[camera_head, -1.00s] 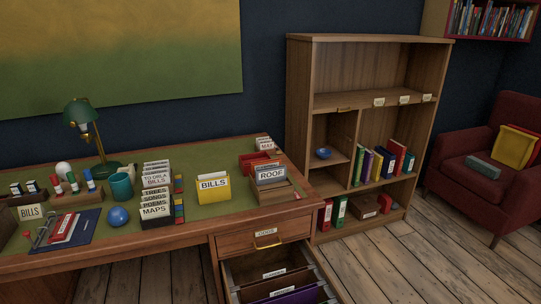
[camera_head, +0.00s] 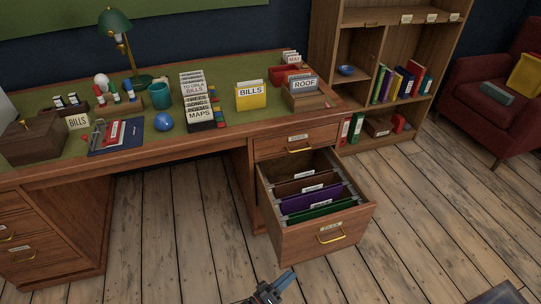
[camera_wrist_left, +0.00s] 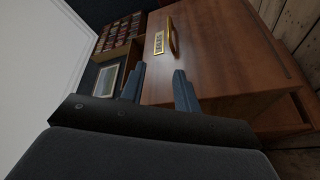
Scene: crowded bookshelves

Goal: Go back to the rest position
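My left gripper (camera_head: 276,285) shows at the bottom edge of the head view, in front of and below the open drawer. In the left wrist view its two blue-grey fingers (camera_wrist_left: 158,88) stand apart with nothing between them, so it is open. A wooden front with a brass handle (camera_wrist_left: 171,36) and a label lies beyond the fingers there, apart from them. The open desk drawer (camera_head: 322,235) holds hanging folders, among them a purple and a green one. My right gripper is not clearly in view.
A bookshelf (camera_head: 385,50) and a red armchair (camera_head: 495,115) stand to the right.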

